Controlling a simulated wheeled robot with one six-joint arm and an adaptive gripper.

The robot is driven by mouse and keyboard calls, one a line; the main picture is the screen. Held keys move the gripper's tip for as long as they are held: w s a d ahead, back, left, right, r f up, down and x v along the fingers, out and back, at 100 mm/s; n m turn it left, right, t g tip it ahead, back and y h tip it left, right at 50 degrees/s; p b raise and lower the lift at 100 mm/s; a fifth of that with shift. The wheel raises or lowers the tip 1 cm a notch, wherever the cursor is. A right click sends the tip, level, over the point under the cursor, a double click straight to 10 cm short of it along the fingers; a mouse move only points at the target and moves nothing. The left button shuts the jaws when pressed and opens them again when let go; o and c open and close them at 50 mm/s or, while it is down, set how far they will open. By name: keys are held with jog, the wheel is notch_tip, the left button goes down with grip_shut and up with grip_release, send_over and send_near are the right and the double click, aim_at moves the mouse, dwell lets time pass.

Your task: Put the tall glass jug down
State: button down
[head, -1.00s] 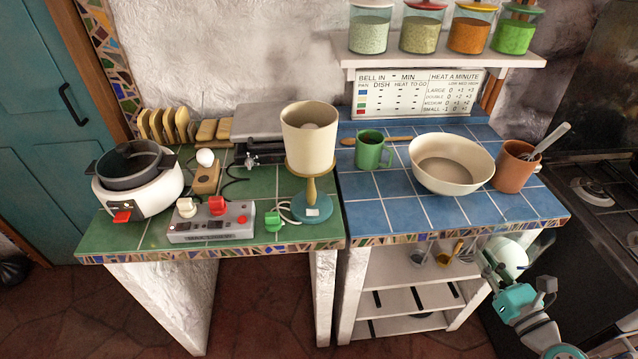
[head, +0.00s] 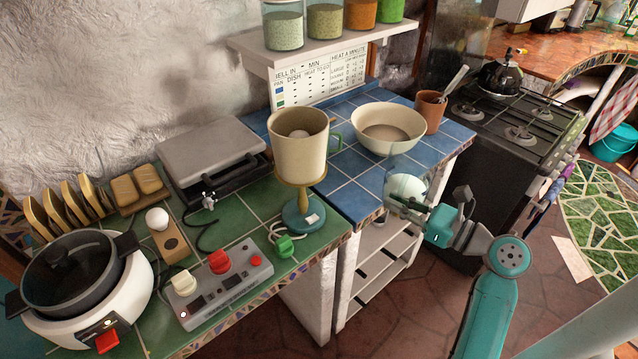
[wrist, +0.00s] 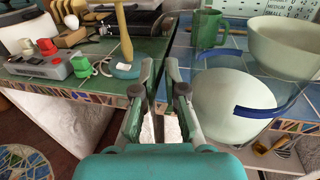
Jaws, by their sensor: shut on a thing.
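The tall glass jug (head: 408,174) is clear, with a pale rounded shape showing through it. In the head view it is at the front edge of the blue-tiled counter (head: 346,191). My gripper (head: 402,205) is shut on the jug, with my arm reaching up from the lower right. In the wrist view the jug (wrist: 236,101) is right of the narrow fingers (wrist: 160,72), and a dark blue band crosses it. The grip point is hard to make out through the clear glass. I cannot tell whether the jug's base touches anything.
On the blue tiles stand a cream bowl (head: 386,130), a brown pot (head: 430,112) and a partly hidden green mug (head: 335,143). A cream-topped blender-like stand (head: 299,150) is on the green counter's right end. Blue tiles in front of the bowl are bare. A stove (head: 515,125) stands right.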

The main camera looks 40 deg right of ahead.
jog(key=f+x, duration=0.3)
jog(key=x, duration=1.4)
jog(key=shift+w, duration=0.25)
jog(key=shift+f, duration=0.1)
jog(key=c, duration=1.2)
grip_release()
jog(key=shift+f, duration=0.1)
jog(key=shift+c, duration=0.2)
jog(key=v, duration=1.2)
jog(key=shift+a, duration=0.1)
